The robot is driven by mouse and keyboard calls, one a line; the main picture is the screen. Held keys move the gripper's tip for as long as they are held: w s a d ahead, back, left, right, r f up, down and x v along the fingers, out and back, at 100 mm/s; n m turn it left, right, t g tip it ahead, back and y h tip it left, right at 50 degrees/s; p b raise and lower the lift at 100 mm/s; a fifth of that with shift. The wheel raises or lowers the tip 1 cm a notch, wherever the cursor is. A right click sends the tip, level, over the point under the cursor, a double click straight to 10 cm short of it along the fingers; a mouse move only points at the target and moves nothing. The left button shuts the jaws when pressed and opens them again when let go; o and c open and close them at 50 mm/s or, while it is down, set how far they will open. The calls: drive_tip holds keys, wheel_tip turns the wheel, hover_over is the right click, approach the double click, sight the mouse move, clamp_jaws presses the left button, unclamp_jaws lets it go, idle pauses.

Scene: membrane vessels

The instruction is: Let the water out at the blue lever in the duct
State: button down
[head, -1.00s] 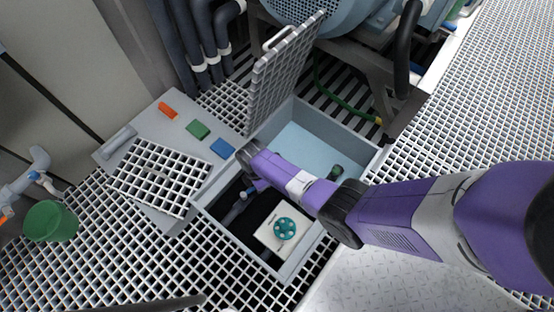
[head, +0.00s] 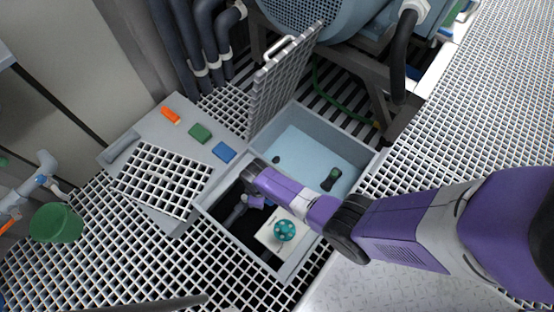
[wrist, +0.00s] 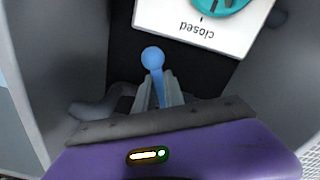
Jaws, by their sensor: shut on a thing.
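The blue lever (wrist: 153,60) stands up between my fingers in the wrist view, its round knob above the fingertips. My gripper (wrist: 160,92) is shut on it, low down in the dark duct pit. In the head view my arm reaches into the pit, and my gripper (head: 262,202) and the lever are mostly hidden by it. The open duct (head: 232,239) has a grey rim. Its far part shows a pale blue surface that looks like water (head: 307,147).
Close to my gripper, a teal handwheel (head: 285,230) sits on a white plate (wrist: 208,30) reading "closed". A raised grating lid (head: 282,85) stands at the duct's far edge. Orange, green and blue blocks lie on the grey panel at left. A green bucket (head: 56,223) stands far left.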

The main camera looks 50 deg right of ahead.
drive_tip(key=m, duration=0.1)
drive_tip(key=s+a+m, duration=0.1)
drive_tip(key=shift+a+m, duration=0.1)
drive_tip(key=shift+m, duration=0.2)
drive_tip(key=shift+s+a+m+p, duration=0.15)
drive_tip(key=shift+a+m, duration=0.4)
drive_tip(key=shift+m, duration=0.35)
drive_tip(key=shift+a+m+p, duration=0.15)
drive_tip(key=shift+a+m, duration=0.4)
drive_tip(key=shift+m, duration=0.35)
drive_tip(key=c, duration=1.4)
unclamp_jaws()
drive_tip(key=shift+r, duration=0.1)
wheel_tip(320, 180, up, 8)
drive_tip(key=p, duration=0.5)
drive_tip(key=shift+f, duration=0.2)
drive_tip(key=shift+w, duration=0.2)
